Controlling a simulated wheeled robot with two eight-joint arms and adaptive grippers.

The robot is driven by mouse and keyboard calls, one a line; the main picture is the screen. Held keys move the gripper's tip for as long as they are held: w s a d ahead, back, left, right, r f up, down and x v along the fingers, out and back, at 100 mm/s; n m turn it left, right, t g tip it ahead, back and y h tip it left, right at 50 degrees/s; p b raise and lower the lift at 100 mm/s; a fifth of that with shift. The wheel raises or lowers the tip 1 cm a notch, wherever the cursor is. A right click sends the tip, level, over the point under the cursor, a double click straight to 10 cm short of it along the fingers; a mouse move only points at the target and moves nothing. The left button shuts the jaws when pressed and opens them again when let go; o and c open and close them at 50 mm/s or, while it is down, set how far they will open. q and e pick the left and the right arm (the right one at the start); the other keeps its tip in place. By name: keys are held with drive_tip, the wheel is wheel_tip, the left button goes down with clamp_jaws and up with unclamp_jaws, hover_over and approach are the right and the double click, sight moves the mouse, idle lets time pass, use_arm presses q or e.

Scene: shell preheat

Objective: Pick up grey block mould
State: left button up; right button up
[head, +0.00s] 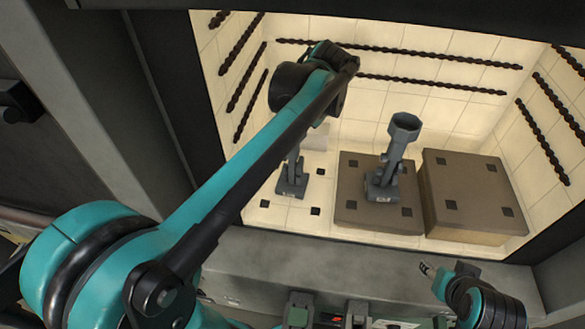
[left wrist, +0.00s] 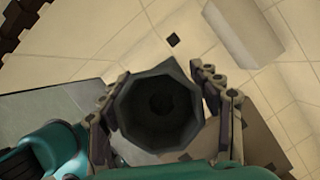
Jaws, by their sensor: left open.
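Two grey moulds with octagonal cups stand upright in the kiln. One grey block mould (head: 291,182) stands on the tiled floor, its upper part hidden behind my left arm. The other grey mould (head: 396,150) stands on a brown block. In the left wrist view, my left gripper (left wrist: 161,92) is open, its fingers on either side of a dark octagonal cup (left wrist: 158,128), apparently the floor mould's. I cannot tell whether they touch it. In the head view that gripper is hidden behind its arm. My right gripper (head: 427,268) is outside, low at the right; its jaw state is unclear.
Two brown blocks (head: 351,213) (head: 470,222) fill the kiln's right floor. A pale block (left wrist: 242,32) lies beyond the cup. Dark twisted rods (head: 435,84) line the walls. The grey front sill (head: 330,255) runs below the opening. Bare tiles lie left of the blocks.

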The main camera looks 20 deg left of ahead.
use_arm(q)
clamp_jaws()
drive_tip(key=shift+r, duration=0.1)
